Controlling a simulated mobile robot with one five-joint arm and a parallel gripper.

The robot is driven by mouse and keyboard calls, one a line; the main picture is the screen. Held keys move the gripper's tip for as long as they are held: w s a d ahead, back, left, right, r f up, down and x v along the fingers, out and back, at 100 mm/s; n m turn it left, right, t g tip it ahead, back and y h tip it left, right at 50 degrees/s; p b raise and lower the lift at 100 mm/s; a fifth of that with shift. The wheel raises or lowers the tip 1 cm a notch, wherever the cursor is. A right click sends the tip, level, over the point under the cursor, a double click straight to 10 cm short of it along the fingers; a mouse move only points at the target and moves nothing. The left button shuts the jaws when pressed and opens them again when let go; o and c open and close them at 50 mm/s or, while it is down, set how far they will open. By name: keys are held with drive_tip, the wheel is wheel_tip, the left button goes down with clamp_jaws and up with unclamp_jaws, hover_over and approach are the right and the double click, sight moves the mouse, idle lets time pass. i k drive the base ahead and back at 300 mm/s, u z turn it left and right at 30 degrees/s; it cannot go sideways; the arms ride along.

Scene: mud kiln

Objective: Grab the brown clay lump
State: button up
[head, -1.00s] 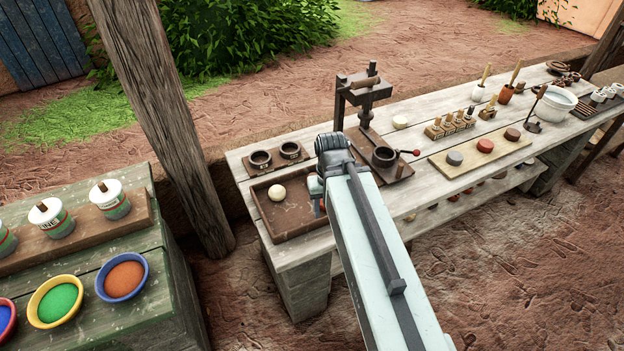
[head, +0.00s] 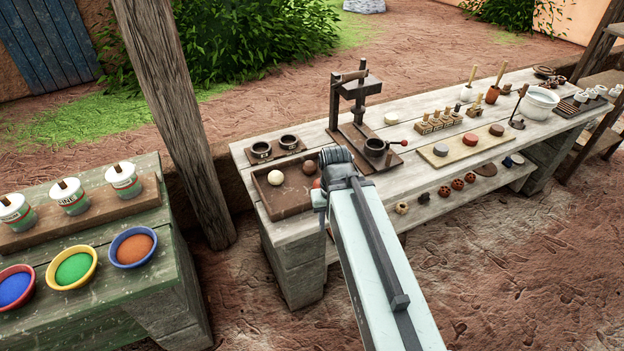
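The brown clay lump (head: 309,168) is a small round ball in the brown tray (head: 284,203) at the left end of the long wooden table. A cream lump (head: 278,176) lies to its left in the same tray. A reddish lump (head: 317,183) shows in part beside my arm's end. My gripper (head: 321,205) is at the tray's right side, in front of the brown lump in the picture. My own arm hides most of its fingers, so its opening does not show.
A board (head: 470,146) with round discs lies to the right. A wooden post (head: 178,120) rises left of the table.

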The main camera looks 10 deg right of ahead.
sight(309, 168)
drive_tip(key=z, duration=1.65)
drive_tip(key=i, duration=0.95)
drive_tip(key=u, duration=4.7)
drive_tip(key=k, duration=0.25)
drive_tip(key=u, duration=0.15)
